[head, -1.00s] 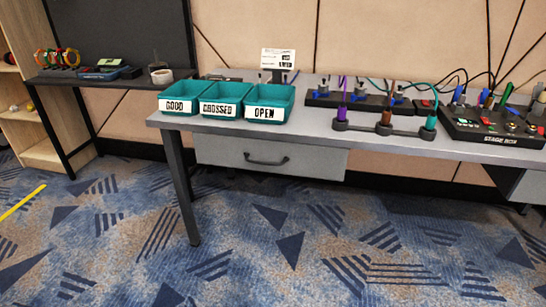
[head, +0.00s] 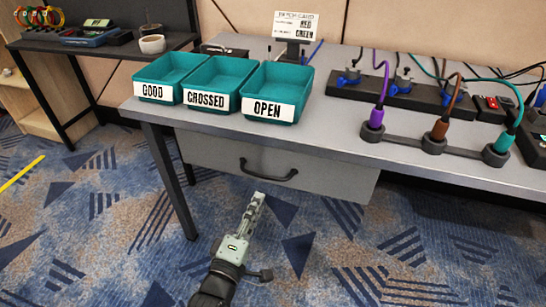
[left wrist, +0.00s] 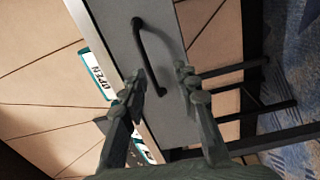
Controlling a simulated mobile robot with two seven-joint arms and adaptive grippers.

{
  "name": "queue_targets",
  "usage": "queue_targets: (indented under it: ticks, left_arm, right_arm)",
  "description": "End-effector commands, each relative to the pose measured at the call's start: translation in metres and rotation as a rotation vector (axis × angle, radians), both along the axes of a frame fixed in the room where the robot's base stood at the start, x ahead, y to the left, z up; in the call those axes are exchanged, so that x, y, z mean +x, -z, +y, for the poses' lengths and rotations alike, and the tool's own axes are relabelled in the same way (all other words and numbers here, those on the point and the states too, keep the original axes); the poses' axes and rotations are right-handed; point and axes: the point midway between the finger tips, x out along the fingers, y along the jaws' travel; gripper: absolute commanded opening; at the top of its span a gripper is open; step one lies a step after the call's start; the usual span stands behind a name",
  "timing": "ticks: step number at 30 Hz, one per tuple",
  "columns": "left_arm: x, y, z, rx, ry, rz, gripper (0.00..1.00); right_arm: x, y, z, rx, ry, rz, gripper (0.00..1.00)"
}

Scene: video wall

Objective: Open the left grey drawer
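The left grey drawer (head: 210,158) is shut under the table top, with a black bar handle (head: 268,171) on its front. My left gripper (head: 257,198) is in front of and below the handle in the head view, apart from it. In the left wrist view the drawer front (left wrist: 112,22) and handle (left wrist: 148,55) lie ahead, and the left gripper's fingers (left wrist: 160,80) are spread, with the lower end of the handle showing between their tips. The fingers hold nothing. My right gripper is not in view.
Teal bins marked GOOD (head: 153,92), CROSSED (head: 206,102) and OPEN (head: 268,112) stand on the table (head: 325,140) above the drawer. A connector strip with plugs (head: 433,144) is to the right. A table leg (head: 170,180) stands left of the drawer. The floor in front is clear.

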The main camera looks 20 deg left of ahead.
Motion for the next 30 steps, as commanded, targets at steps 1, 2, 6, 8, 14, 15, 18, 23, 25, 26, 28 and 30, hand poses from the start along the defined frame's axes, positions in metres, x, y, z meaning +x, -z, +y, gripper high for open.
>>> queue_targets:
  ticks: [1, 2, 6, 8, 14, 15, 18, 23, 25, 26, 28, 30]
  left_arm:
    - [0.000, -0.007, 0.000, -0.050, -0.012, -0.031, 0.30]
    - [0.000, -0.011, 0.001, -0.072, -0.018, -0.046, 0.30]
    - [0.010, -0.018, 0.001, -0.103, -0.025, -0.071, 0.30]
    - [0.019, -0.020, 0.001, -0.102, -0.025, -0.071, 0.30]
    - [0.052, -0.023, -0.001, -0.100, -0.024, -0.070, 0.30]
    - [0.057, -0.023, -0.001, -0.099, -0.024, -0.069, 0.30]
    - [0.069, -0.023, -0.001, -0.098, -0.023, -0.068, 0.30]
    - [0.077, -0.024, -0.001, -0.098, -0.023, -0.066, 0.30]
    - [0.078, -0.024, -0.001, -0.097, -0.023, -0.066, 0.30]
    - [0.078, -0.023, -0.001, -0.097, -0.023, -0.066, 0.30]
    - [0.077, -0.023, -0.001, -0.097, -0.023, -0.066, 0.30]
    - [0.077, -0.023, -0.001, -0.097, -0.023, -0.066, 0.30]
  right_arm:
    - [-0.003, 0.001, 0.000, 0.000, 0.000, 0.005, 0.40]
    - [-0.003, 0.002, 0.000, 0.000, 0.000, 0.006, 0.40]
    - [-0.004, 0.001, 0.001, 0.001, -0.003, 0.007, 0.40]
    - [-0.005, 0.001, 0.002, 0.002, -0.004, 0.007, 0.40]
    - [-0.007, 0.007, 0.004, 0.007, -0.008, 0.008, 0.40]
    - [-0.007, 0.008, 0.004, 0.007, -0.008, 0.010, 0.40]
    - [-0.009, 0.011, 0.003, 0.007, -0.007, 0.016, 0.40]
    - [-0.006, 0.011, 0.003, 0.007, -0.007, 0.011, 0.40]
    - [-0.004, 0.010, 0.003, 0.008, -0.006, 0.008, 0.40]
    - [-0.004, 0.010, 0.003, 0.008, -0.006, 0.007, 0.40]
    - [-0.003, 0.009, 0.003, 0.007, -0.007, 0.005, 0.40]
    - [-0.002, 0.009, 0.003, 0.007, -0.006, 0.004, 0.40]
